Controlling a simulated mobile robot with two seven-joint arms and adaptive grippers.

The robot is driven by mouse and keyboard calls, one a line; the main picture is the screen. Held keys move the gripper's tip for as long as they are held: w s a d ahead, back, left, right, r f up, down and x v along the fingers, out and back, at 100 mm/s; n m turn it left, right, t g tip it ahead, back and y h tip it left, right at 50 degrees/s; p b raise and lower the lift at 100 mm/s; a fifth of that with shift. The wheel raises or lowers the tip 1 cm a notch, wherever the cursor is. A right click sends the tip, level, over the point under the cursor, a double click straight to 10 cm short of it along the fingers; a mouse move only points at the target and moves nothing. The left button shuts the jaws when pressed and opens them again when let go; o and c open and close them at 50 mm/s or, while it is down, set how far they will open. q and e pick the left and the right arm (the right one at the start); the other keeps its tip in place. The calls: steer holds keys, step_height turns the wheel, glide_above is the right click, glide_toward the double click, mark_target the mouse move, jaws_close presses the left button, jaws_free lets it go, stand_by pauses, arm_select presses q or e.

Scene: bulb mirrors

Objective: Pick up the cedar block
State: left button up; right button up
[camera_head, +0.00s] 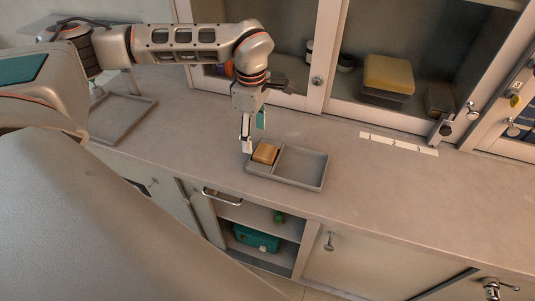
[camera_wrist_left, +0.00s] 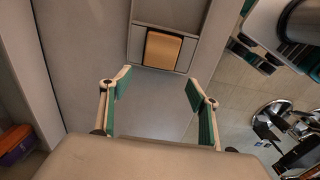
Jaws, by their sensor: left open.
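The cedar block (camera_head: 265,152) is an orange-brown wooden block. It sits in the left compartment of a grey two-part tray (camera_head: 322,176) on the counter. My left gripper (camera_head: 253,136) points down above the counter, close to the block's left side in the head view. It is open and empty, with green pads on its fingers. In the left wrist view the block (camera_wrist_left: 163,48) lies beyond the open fingertips (camera_wrist_left: 157,80), apart from them. My right gripper is not in view.
A cabinet with glass doors (camera_head: 317,81) stands behind the counter, with a yellow-topped box (camera_head: 388,75) inside. White labels (camera_head: 398,143) lie on the counter at the right. Another grey tray (camera_head: 140,112) is at the left. A teal case (camera_head: 257,238) sits on the shelf below.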

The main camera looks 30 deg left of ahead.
mark_target(258, 149)
arm_select(q)
steer(key=f, duration=0.5)
steer(key=shift+w+d+f, duration=0.1)
steer(key=shift+w+d, duration=0.15)
steer(key=shift+d, duration=0.05)
steer(key=c, duration=1.2)
